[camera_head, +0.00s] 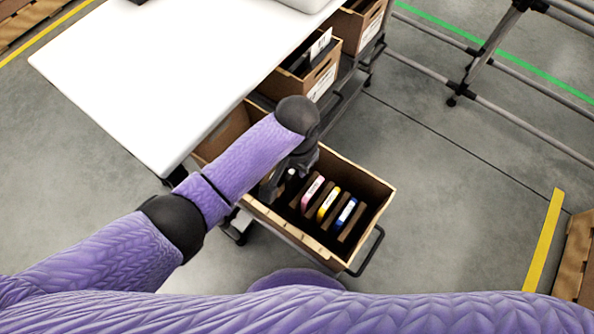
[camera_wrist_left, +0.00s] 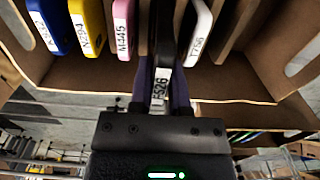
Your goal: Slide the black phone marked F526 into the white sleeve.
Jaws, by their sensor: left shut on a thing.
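The black phone marked F526 (camera_wrist_left: 162,50) is between the fingers of my left gripper (camera_wrist_left: 162,88), which is shut on it. Its white label faces the wrist camera. In the head view my left gripper (camera_head: 272,186) is at the left part of the tilted carton (camera_head: 290,238), and my wrist hides most of the black phone there. I cannot tell whether the phone is clear of its slot. I cannot make out the white sleeve for certain in either view. My right gripper is not in view.
The carton also holds a pink phone (camera_head: 312,191), a yellow phone (camera_head: 328,204) and a blue phone (camera_head: 346,212) between brown dividers. A white phone marked T756 (camera_wrist_left: 197,32) stands beside the black one. More cartons (camera_head: 318,80) and a white table (camera_head: 150,75) lie beyond.

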